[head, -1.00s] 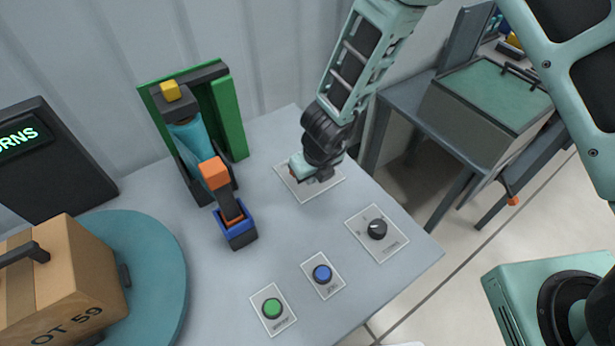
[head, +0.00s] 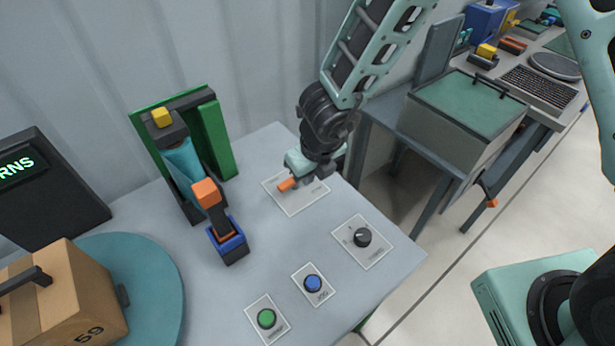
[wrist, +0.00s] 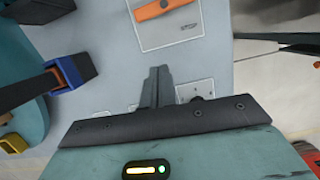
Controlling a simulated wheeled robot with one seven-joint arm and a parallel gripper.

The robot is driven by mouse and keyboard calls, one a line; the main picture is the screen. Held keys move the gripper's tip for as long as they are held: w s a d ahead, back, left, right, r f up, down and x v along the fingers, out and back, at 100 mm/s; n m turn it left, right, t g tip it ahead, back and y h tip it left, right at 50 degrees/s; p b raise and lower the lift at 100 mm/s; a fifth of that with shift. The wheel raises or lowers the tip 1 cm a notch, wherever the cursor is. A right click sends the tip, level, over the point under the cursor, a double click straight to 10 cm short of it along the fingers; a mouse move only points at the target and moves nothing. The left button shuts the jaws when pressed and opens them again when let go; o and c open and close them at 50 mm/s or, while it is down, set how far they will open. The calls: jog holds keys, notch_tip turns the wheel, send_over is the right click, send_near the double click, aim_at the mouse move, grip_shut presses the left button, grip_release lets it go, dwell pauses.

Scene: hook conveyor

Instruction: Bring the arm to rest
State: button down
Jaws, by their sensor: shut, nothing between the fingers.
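My gripper (head: 322,178) is over the back right of the grey table, just beside and above a white plate (head: 297,203) with an orange handle (head: 287,185). Part of that plate is hidden behind the gripper. In the wrist view my gripper's fingers (wrist: 158,72) are together with nothing between them. The orange handle (wrist: 165,8) shows there at the top, on its plate, apart from the fingertips.
A blue button (head: 313,284), a green button (head: 266,318) and a black knob (head: 362,237) sit at the table's front. A green-framed fixture (head: 217,135) stands left of my gripper. A cardboard box (head: 75,290) rests on a teal turntable (head: 160,290). A green-topped case (head: 465,105) stands right.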

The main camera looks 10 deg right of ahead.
dwell(0.5)
jog(key=s+a+r+n+g+y+b, duration=0.15)
jog(key=s+r+n, duration=0.35)
jog(key=n, duration=0.5)
jog(key=s+a+r+n+t+y+b, duration=0.1)
jog(key=s+a+r+n+y+b, duration=0.3)
jog(key=n, duration=0.6)
jog(key=s+d+r+n+g+h, duration=0.2)
jog(key=s+d+n+h, duration=0.4)
jog(key=s+d+n, duration=0.6)
jog(key=d+r+n+b, duration=0.1)
jog(key=n, duration=0.5)
jog(key=shift+s, duration=0.3)
jog(key=shift+a, duration=0.15)
